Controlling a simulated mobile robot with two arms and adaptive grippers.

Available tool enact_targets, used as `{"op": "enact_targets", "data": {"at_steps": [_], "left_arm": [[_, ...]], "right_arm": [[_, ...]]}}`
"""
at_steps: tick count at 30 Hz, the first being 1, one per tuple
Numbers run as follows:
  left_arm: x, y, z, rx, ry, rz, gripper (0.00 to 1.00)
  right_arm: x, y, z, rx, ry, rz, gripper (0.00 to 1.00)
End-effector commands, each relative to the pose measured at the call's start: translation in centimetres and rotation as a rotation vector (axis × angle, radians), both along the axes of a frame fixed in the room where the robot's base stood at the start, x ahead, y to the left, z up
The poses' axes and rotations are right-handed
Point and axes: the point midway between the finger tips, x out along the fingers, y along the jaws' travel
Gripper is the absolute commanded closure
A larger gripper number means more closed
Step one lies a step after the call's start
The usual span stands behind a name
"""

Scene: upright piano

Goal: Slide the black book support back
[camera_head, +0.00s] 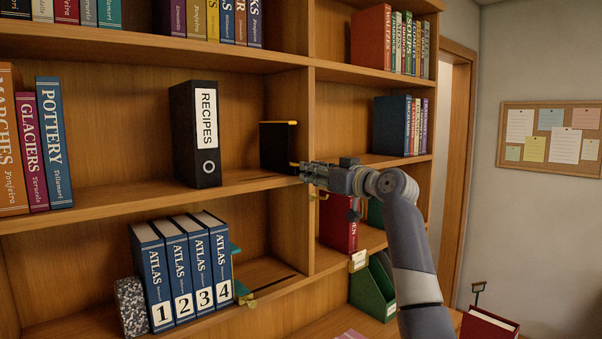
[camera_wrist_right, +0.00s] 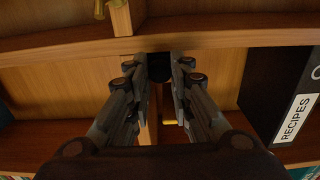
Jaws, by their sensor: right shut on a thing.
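The black book support (camera_head: 276,149) stands upright at the right end of the middle shelf, close to the vertical divider. It has yellow edging. My right gripper (camera_head: 303,172) reaches in from the right and is at the support's lower front edge. In the right wrist view, the fingers (camera_wrist_right: 159,72) are closed on a small dark part (camera_wrist_right: 158,66) of the support. The fingers hide most of the contact. A black RECIPES binder (camera_head: 196,135) stands upright on the same shelf, left of the support with a gap between them. My left gripper is not in view.
The vertical divider (camera_head: 309,110) is right beside my right gripper. Blue atlases (camera_head: 178,268) stand on the shelf below, beside a teal book support (camera_head: 236,262). A green file box (camera_head: 373,290) is below my right arm. Bare shelf (camera_head: 250,181) lies between binder and support.

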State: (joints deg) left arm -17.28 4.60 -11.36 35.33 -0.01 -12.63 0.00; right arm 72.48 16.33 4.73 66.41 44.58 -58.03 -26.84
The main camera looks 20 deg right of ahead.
Motion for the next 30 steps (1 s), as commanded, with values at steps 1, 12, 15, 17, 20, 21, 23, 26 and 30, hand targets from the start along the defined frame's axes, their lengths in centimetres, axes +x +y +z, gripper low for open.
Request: {"op": "enact_targets", "data": {"at_steps": [1,12,15,17,20,21,23,26,30], "left_arm": [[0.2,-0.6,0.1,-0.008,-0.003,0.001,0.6],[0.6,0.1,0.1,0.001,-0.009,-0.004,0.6],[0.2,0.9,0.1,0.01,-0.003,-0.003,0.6],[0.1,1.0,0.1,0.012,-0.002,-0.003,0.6],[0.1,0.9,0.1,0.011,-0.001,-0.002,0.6],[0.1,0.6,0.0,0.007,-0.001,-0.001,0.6],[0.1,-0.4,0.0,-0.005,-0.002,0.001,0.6],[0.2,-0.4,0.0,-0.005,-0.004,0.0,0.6],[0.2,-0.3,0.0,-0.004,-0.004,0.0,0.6]], "right_arm": [[0.1,0.1,-0.1,-0.001,0.004,0.004,1.0],[0.1,0.2,-0.3,-0.002,0.006,0.007,0.67],[0.1,0.2,-0.3,-0.002,0.007,0.007,0.6],[0.1,0.2,-0.4,-0.001,0.007,0.007,0.6],[0.1,0.2,-0.4,-0.002,0.008,0.007,0.6],[0.1,0.2,-0.4,-0.002,0.008,0.007,0.6],[0.1,0.1,-0.4,-0.002,0.008,0.007,0.6],[-0.2,0.0,-0.4,-0.002,0.008,0.006,0.6],[-1.3,-0.5,-0.4,-0.002,0.007,0.005,0.6]]}}
